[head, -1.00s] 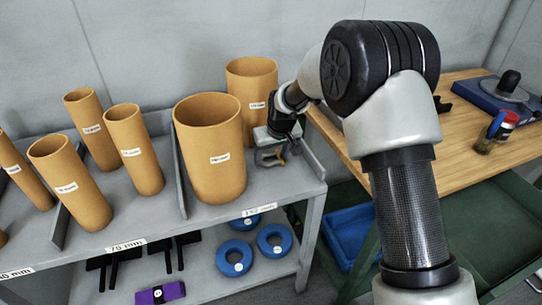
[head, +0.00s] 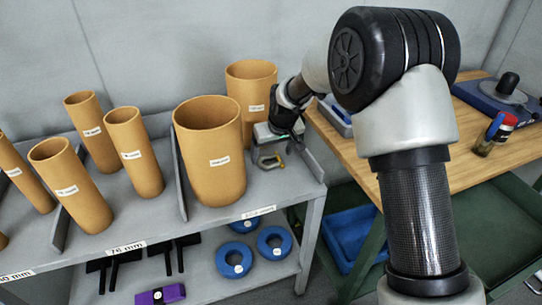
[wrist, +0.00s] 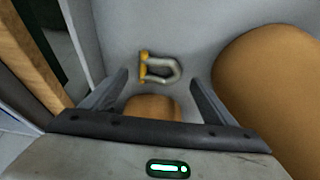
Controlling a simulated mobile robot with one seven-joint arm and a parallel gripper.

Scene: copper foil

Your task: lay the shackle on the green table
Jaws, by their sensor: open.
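The shackle (wrist: 163,68) is a small grey U-shaped bow with a yellow pin across its open end. It lies on the grey shelf (wrist: 190,25), seen in the wrist view. My gripper (wrist: 159,80) is open, with one finger on each side of the shackle in that view and nothing held. In the head view my gripper (head: 269,157) is low over the shelf's right end, where the shackle is hard to make out. The green table (head: 470,150) stands to the right, with a wooden top and green frame.
A large brown tube (head: 212,155) stands close left of my gripper, with another brown tube (head: 250,95) behind. A low divider (head: 310,160) edges the shelf's right end.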

